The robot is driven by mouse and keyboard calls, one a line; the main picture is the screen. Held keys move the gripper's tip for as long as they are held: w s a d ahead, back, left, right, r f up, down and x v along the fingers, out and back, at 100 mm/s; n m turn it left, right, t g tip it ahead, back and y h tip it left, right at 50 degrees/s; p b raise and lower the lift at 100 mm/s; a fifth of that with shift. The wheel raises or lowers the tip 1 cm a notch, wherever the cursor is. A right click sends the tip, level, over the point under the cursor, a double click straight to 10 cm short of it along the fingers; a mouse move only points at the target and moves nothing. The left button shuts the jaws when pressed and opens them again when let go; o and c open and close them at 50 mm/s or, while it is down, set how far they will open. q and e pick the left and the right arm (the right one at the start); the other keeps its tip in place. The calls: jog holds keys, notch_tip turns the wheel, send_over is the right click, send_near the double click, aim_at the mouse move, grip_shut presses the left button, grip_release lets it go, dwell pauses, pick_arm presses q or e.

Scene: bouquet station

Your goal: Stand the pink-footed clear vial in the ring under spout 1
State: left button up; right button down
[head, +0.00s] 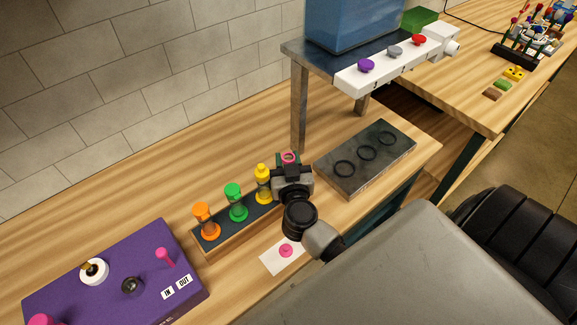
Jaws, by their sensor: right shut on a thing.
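My right gripper (290,168) is at the right end of the vial rack and shut on a pink-rimmed vial (288,156). Only the vial's pink top shows between the fingers; its lower part is hidden, so I cannot tell whether it still touches the rack. The dark ring plate (333,182) lies to the right of the gripper with three rings, the nearest (344,169) at its left. Above it is the white spout bar (352,82) with purple (366,65), grey (394,51) and red (419,39) knobs. My left gripper is not in view.
Orange (206,221), green (236,202) and yellow (263,184) vials stand in the rack (207,248). A white card (270,264) with a pink piece (286,250) lies in front. A purple box (66,288) is at lower left. A metal stand leg (299,110) rises behind the plate.

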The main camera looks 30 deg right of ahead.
jog(key=shift+r, duration=0.1)
jog(key=shift+r, duration=0.2)
jog(key=b+v, duration=0.3)
jog(key=v, duration=1.4)
jog(key=w+a+r+n+t+y+b, duration=0.1)
jog(key=w+a+r+n+y+b, duration=0.1)
jog(key=w+n+y, duration=0.3)
jog(key=a+y, duration=0.1)
jog(key=y, duration=0.1)
jog(key=shift+w+t+y, duration=0.25)
jog(key=shift+t+y, duration=0.05)
jog(key=shift+d, duration=0.1)
dwell(0.5)
